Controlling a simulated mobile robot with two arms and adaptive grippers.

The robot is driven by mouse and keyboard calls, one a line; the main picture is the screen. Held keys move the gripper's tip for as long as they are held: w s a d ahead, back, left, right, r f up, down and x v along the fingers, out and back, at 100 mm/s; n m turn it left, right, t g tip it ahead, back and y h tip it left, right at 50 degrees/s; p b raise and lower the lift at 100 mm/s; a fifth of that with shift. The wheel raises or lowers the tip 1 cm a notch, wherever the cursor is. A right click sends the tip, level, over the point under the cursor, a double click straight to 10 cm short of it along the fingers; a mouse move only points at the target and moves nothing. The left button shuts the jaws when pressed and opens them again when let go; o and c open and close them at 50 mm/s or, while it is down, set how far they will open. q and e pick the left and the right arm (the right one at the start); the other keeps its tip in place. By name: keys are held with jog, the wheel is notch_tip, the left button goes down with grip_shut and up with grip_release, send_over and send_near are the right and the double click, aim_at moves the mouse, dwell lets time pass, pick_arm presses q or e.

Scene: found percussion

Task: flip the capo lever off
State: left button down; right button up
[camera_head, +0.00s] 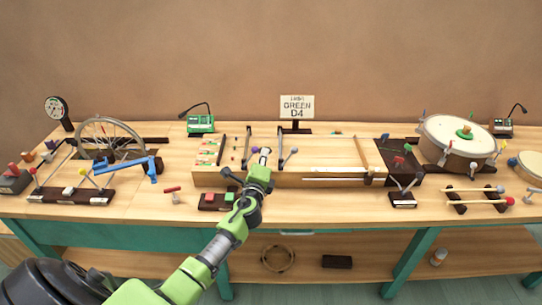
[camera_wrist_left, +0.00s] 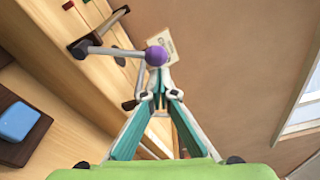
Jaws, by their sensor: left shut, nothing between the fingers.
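A grey lever with a purple ball knob (camera_wrist_left: 156,55) stands out from the long wooden box in the left wrist view. Its grey arm runs left from the knob to a dark mount on the box. In the head view the purple knob (camera_head: 255,150) shows just beside my left gripper (camera_head: 266,153). My left gripper is shut and empty; in the left wrist view its fingertips (camera_wrist_left: 158,97) appear just below the knob. I cannot tell whether they touch it. My right gripper is not in view.
The long wooden box (camera_head: 325,179) lies across the bench middle. A grey-knobbed lever (camera_head: 293,151) stands right of my gripper. A sign (camera_head: 297,107) stands behind. A bicycle wheel (camera_head: 110,140) is left and a drum (camera_head: 458,142) right. A blue block (camera_wrist_left: 17,121) sits on a dark base.

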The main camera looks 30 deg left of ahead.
pick_arm(q)
jog(key=shift+s+a+r, duration=0.1)
jog(key=shift+s+a, duration=0.1)
jog(key=shift+s, duration=0.1)
jog(key=shift+w, duration=0.1)
jog(key=shift+a, duration=0.1)
jog(key=shift+s+a+r+n+t+b, duration=0.15)
jog(key=shift+s+a+r+n+b, duration=0.15)
jog(key=shift+n+b, duration=0.25)
jog(key=shift+s+a+r+n+t+b, duration=0.2)
jog(key=shift+a+n+b, duration=0.1)
jog(key=shift+n, duration=0.35)
jog(key=s+a+r+n+y+b, duration=0.1)
jog(key=s+a+n+b, duration=0.3)
jog(key=n, duration=0.6)
jog(key=shift+a+t+b, duration=0.3)
jog(key=shift+a+t, duration=0.05)
jog(key=shift+a, duration=1)
jog(key=shift+s+n, duration=0.1)
jog(key=shift+n, duration=0.2)
